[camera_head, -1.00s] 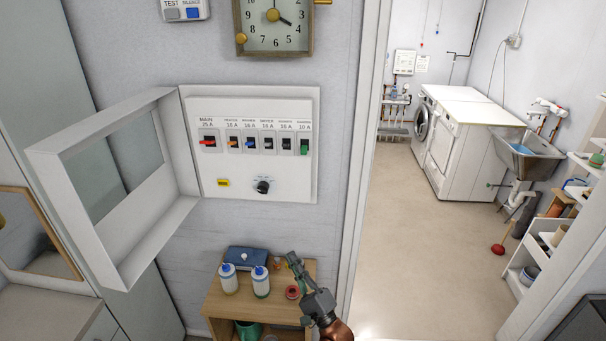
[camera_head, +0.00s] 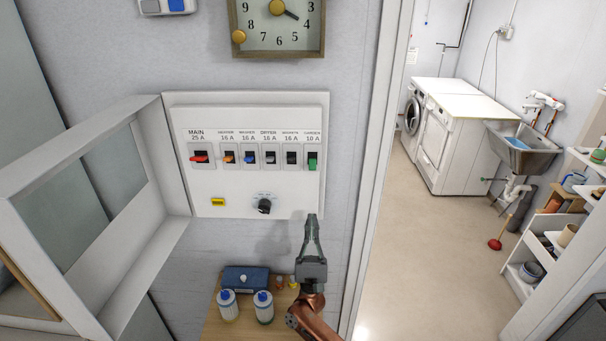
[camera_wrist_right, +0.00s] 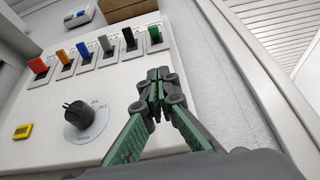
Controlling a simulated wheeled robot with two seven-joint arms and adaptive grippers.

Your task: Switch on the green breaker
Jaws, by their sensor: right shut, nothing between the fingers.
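The green breaker (camera_head: 312,160) is the rightmost switch in the row on the white panel (camera_head: 230,185), under the label for 10 A. In the right wrist view the green breaker (camera_wrist_right: 154,35) stands just beyond my fingertips, and the lever's exact position is hard to tell. My right gripper (camera_head: 312,217) is shut and empty, pointing up, below the green breaker near the panel's lower right corner. In the right wrist view its fingertips (camera_wrist_right: 158,75) meet, apart from the green breaker. My left gripper is not in view.
Red, orange, blue, grey and black switches line up left of the green one. A black knob (camera_head: 264,206) and a yellow label (camera_head: 218,201) sit below. The open cover (camera_head: 95,210) juts out at left. Bottles (camera_head: 263,307) stand on the table below. A doorway opens at right.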

